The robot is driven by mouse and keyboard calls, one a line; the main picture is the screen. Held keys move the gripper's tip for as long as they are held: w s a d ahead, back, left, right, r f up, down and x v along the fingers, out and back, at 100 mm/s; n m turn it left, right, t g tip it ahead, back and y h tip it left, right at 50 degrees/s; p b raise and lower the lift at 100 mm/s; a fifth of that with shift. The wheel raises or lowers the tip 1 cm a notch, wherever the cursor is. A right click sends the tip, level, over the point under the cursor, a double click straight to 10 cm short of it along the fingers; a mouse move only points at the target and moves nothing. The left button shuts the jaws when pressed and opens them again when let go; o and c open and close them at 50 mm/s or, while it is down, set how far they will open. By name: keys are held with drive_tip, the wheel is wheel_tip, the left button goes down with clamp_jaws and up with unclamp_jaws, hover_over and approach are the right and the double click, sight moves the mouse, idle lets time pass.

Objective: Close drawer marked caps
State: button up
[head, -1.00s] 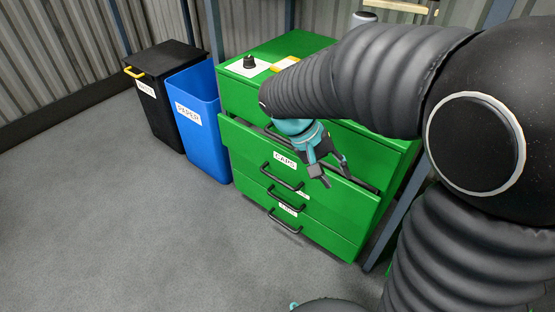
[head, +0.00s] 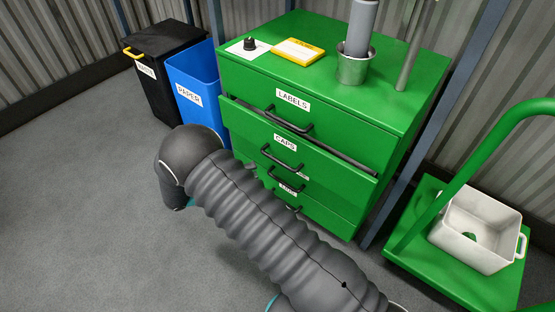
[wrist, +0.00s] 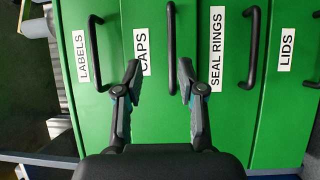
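The caps drawer (head: 325,164) is the second drawer down in the green cabinet. It stands slightly out, with a dark gap along its top edge under the labels drawer (head: 330,118). Its black bar handle (head: 282,161) is in clear view. In the wrist view the drawer fronts appear turned sideways, with the caps label (wrist: 141,50) near the left finger. My gripper (wrist: 158,70) is open and empty, facing the fronts. The caps handle (wrist: 171,45) shows between the fingertips, nearer the right one; contact cannot be told. My gripper is hidden in the head view.
The seal rings drawer (wrist: 216,110) and lids drawer (wrist: 284,110) lie below. A blue paper bin (head: 197,90) and a black bin (head: 160,70) stand left. A green cart (head: 455,270) with a white crate (head: 480,225) stands right. Floor at left is clear.

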sight(278, 160)
wheel_tip(278, 160, down, 4)
drive_tip(key=s+a+r+t, duration=0.1)
drive_tip(key=a+t, duration=0.2)
drive_tip(key=shift+n, duration=0.4)
drive_tip(key=x, duration=0.4)
drive_tip(key=p+x, duration=0.1)
drive_tip(key=x, duration=0.4)
drive_tip(key=p+x, duration=0.1)
drive_tip(key=x, duration=0.3)
drive_tip(key=shift+d+f, duration=0.2)
drive_tip(key=shift+d, duration=0.15)
clamp_jaws()
